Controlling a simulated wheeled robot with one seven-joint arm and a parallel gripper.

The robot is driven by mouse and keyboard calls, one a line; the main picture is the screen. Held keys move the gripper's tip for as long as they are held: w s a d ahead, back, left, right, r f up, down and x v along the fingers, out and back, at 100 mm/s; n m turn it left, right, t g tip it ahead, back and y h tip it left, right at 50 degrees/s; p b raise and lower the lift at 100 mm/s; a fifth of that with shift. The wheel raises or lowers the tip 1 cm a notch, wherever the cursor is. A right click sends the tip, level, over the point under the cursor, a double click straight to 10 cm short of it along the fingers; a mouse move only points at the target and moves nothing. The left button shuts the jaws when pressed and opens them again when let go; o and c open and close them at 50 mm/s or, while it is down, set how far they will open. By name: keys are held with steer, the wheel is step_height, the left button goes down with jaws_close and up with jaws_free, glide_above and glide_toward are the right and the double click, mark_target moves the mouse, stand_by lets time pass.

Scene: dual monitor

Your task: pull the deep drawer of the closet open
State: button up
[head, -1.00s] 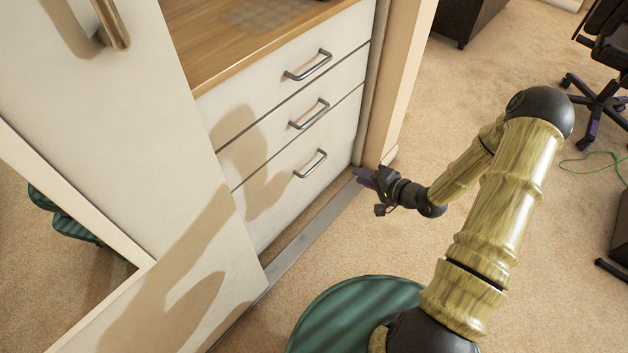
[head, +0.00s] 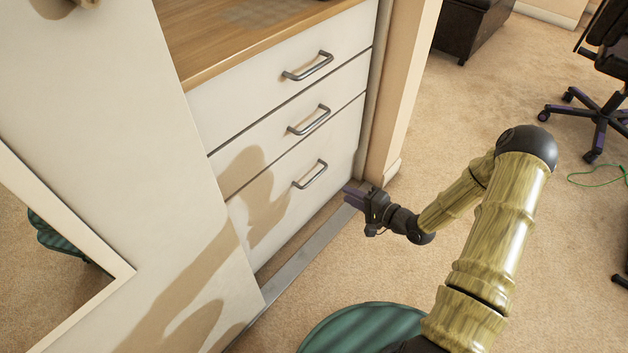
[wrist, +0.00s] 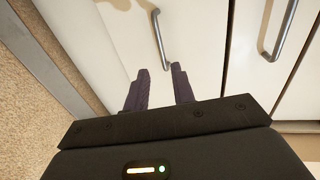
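The closet has a stack of three white drawers with grey metal bar handles. The deep drawer (head: 290,210) is the lowest and tallest and is closed. Its handle (head: 310,174) also shows in the wrist view (wrist: 159,38), just beyond my fingertips. My gripper (head: 350,196) is low in front of the closet, to the right of and slightly below that handle in the head view. In the wrist view my gripper (wrist: 158,72) is open, with an empty gap between its two dark fingers. The fingers point at the drawer front, and the handle is not between them.
The middle drawer's handle (head: 309,119) and top drawer's handle (head: 308,66) stick out above. A wooden post (head: 392,100) borders the drawers on the right. A metal floor rail (head: 305,255) runs along the closet's foot.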

mark_target(314, 177)
steer(key=b+x, duration=0.6)
steer(key=x, duration=0.8)
steer(key=shift+w+a+b, duration=0.1)
steer(key=shift+a+b, duration=0.15)
steer(key=shift+b, duration=0.05)
jaws_close()
